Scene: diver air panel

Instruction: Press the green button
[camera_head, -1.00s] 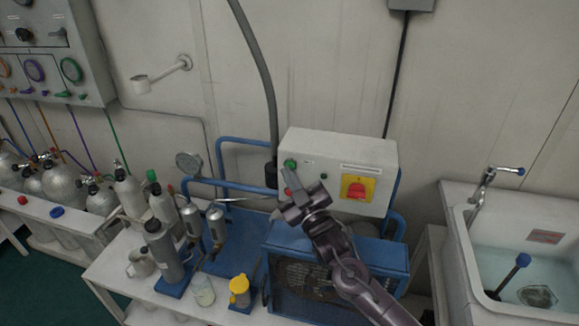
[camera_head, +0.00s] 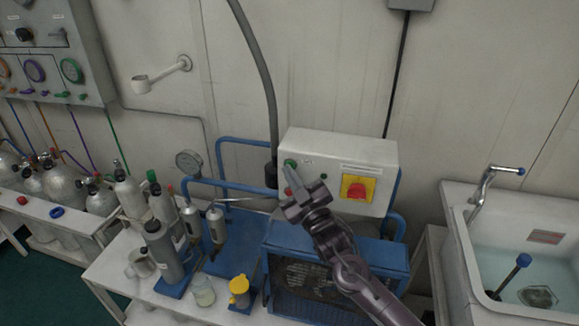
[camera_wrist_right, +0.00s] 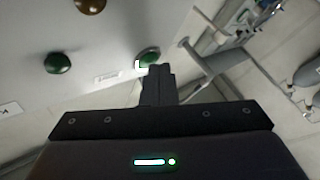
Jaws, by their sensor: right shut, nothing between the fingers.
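The green button (camera_head: 290,163) is at the upper left of the front of the white control box (camera_head: 335,150). In the wrist view the green button (camera_wrist_right: 149,57) has a bright pale patch at its edge. My right gripper (camera_head: 289,174) is shut and empty, with its fingertips just below the button in the head view. In the wrist view the fingertips (camera_wrist_right: 157,70) overlap the button's lower edge; I cannot tell whether they touch it. A red button (camera_head: 288,190) is partly hidden beside the fingers. My left gripper is not in view.
A red switch on a yellow plate (camera_head: 357,189) is on the box's right. The wrist view also shows a dark green dome (camera_wrist_right: 58,63) and a brown dome (camera_wrist_right: 90,5). A blue-framed machine (camera_head: 335,270) stands below; a sink (camera_head: 520,250) is at right.

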